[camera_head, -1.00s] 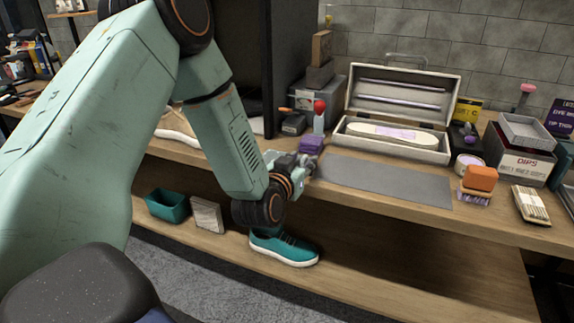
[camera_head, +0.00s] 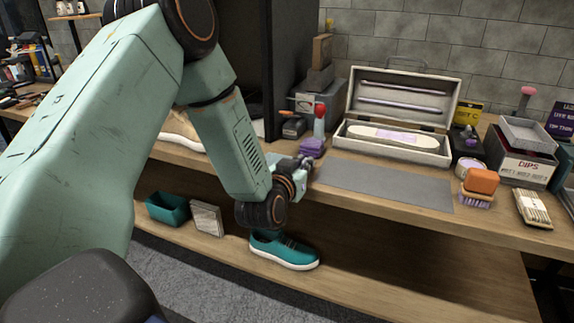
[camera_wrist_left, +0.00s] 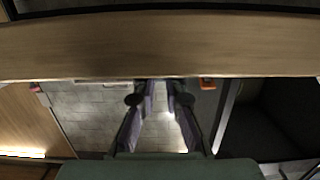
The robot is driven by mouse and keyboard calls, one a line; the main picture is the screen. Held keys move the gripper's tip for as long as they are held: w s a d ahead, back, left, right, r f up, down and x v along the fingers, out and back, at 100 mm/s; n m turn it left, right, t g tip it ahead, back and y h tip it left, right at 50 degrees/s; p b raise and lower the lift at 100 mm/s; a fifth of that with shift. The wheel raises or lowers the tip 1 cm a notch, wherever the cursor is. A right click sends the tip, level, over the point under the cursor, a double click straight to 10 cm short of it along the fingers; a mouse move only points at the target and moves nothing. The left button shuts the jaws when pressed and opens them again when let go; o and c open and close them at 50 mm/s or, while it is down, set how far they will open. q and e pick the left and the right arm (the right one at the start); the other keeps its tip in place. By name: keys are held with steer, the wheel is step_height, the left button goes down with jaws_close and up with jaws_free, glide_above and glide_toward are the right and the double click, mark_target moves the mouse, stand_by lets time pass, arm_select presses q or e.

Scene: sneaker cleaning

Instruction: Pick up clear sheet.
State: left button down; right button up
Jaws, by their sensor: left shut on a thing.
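My left gripper (camera_head: 306,162) is at the front edge of the workbench, by the left end of the grey mat (camera_head: 385,184). In the left wrist view its two dark fingers (camera_wrist_left: 160,92) point away from the camera, with purple-tinted inner sides and a bright gap between them. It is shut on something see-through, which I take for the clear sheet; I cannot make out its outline. The gripper looks close to bench-top height, and my arm hides part of the bench. My right gripper is not in view.
An open case (camera_head: 447,152) stands behind the mat. An orange brush (camera_head: 482,181) lies to its right. A teal shoe (camera_head: 285,250) is on the lower shelf.

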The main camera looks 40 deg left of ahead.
arm_select(q)
step_height(320, 180, up, 10)
steer(key=p, duration=0.3)
steer(key=shift+p, duration=0.3)
